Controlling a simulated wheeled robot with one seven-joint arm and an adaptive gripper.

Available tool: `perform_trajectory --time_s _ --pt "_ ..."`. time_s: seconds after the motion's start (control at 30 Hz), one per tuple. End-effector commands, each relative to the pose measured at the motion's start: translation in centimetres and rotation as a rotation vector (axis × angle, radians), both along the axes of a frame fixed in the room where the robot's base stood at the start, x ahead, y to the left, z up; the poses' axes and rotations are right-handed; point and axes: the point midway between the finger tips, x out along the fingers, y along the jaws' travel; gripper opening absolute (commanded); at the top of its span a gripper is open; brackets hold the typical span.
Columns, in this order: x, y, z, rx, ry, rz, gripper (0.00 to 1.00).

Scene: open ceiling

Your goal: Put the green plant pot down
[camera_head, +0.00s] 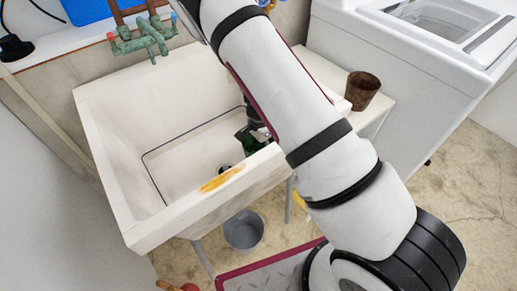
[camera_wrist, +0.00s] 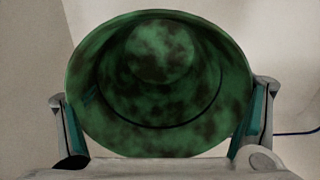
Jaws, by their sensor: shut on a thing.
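The green plant pot (camera_wrist: 160,85) is mottled dark green and fills the middle of the wrist view, its round open mouth facing the camera. My gripper (camera_wrist: 160,120) is shut on it, with one finger on each side. In the head view the pot (camera_head: 249,142) shows as a small dark green patch beside my arm, inside the sink (camera_head: 105,150) near its right end. My arm hides most of the pot and gripper there. I cannot tell whether the pot touches the sink's bottom.
Green taps (camera_head: 143,38) stand behind the sink. A brown pot (camera_head: 362,90) stands on a white surface (camera_head: 312,66) at the right, next to a white washing machine (camera_head: 420,70). A grey bucket (camera_head: 244,231) stands below.

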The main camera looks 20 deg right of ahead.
Motion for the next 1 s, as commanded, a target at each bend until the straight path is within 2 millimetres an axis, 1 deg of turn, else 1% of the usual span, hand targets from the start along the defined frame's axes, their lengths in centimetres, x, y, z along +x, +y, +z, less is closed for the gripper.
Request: perform_trajectory --time_s 0.23,0.37,0.4,0.43,0.47,0.83,0.93,1.0 --pt "0.0 0.0 -0.1 0.001 -0.002 0.001 0.39" --pt "0.1 0.0 -0.5 0.000 -0.001 0.001 0.39" --pt "0.1 0.0 -0.4 -0.001 -0.001 0.001 0.89" --pt "0.0 0.0 -0.4 -0.001 -0.001 0.001 0.96" --pt "0.0 0.0 -0.4 -0.001 -0.001 0.001 1.00" --pt "0.0 0.0 -0.3 -0.001 -0.001 0.001 1.00" --pt "0.0 0.0 0.3 0.000 -0.002 0.002 1.00" --pt "0.1 0.0 1.1 0.000 -0.004 0.003 1.00"
